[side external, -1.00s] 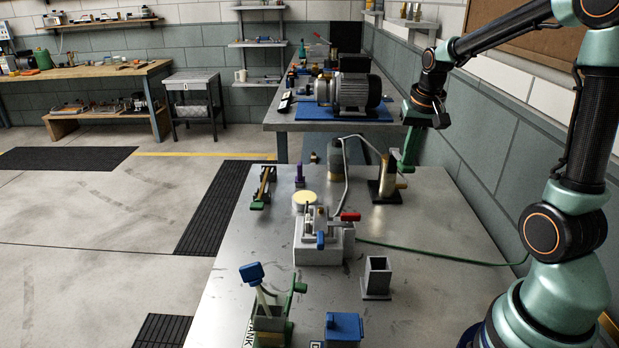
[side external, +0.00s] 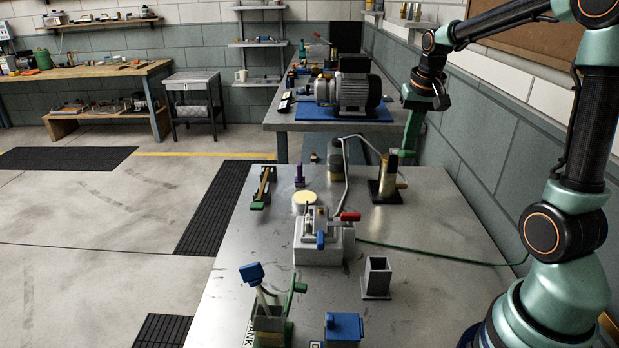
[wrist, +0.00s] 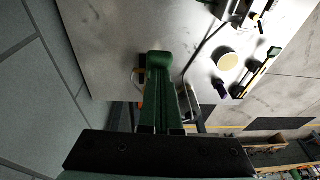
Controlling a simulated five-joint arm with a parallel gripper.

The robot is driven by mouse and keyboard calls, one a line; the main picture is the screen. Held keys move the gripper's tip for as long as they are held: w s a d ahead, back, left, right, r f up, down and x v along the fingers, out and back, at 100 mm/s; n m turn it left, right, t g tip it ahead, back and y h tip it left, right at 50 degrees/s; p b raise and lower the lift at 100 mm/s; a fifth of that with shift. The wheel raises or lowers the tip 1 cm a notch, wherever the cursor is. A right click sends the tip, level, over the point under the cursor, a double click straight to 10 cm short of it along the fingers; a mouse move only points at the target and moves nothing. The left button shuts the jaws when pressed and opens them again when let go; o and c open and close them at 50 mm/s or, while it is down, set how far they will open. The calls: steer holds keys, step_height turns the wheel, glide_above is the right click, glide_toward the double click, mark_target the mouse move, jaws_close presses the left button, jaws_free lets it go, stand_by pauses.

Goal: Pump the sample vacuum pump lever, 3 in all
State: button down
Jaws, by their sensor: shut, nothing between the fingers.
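My gripper (side external: 406,158) is green and shut, with nothing held.
A grey block with red and blue handles (side external: 322,248), an open grey box (side external: 376,278) and a blue-handled lever unit (side external: 268,322) stand nearer. The wall is close on the right.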

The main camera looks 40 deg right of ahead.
steer(key=shift+w+d+r, duration=0.2)
steer(key=shift+r, duration=0.35)
steer(key=shift+w+d+r, duration=0.15)
steer(key=shift+d+r, duration=0.05)
steer(key=shift+r, duration=0.45)
steer(key=shift+w+d+r, duration=0.2)
steer(key=shift+w+r, duration=0.05)
steer(key=shift+r, duration=0.2)
steer(key=s+a+r, duration=0.3)
steer(key=s+a, duration=0.1)
steer(key=shift+r, duration=0.35)
steer(key=shift+s+a, duration=0.1)
stand_by(0.3)
steer(key=s+a+f+n+t, duration=0.1)
steer(key=a+n, duration=0.3)
steer(key=a, duration=0.4)
steer(key=s+a+f+n+t+y, duration=0.1)
steer(key=s+a+f+n+t, duration=0.1)
steer(key=a+n, duration=0.3)
steer(key=s+a+f, duration=0.1)
steer(key=a, duration=0.3)
steer(key=shift+s+a+f, duration=0.25)
steer(key=shift+s+f, duration=0.05)
steer(key=shift+f, duration=0.05)
